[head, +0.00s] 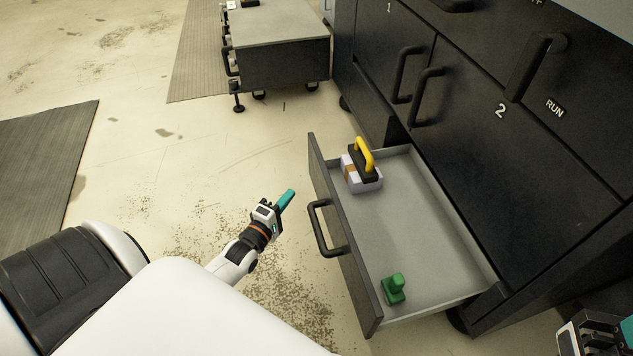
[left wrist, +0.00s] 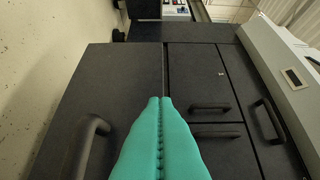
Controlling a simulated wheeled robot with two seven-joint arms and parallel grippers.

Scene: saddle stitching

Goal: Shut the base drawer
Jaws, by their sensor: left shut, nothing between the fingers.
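The base drawer (head: 346,250) of the dark cabinet stands pulled out in the head view. Its dark front carries a black bar handle (head: 322,232), and its grey tray is in plain view. My left gripper (head: 289,196) has its teal fingers shut with nothing between them. It is in front of the drawer front, apart from it, with the tips pointing toward it. The closed teal fingers (left wrist: 160,135) also fill the lower middle of the left wrist view, facing dark panels. My right gripper (head: 622,335) is partly in view at the bottom right corner; its jaws are cut off.
In the drawer lie a pale block with a yellow-handled black tool (head: 364,160) and a green piece (head: 394,289). The cabinet (head: 480,130) has several more handles. A grey-topped wheeled unit (head: 275,50) stands at the back. The floor left of the drawer is clear.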

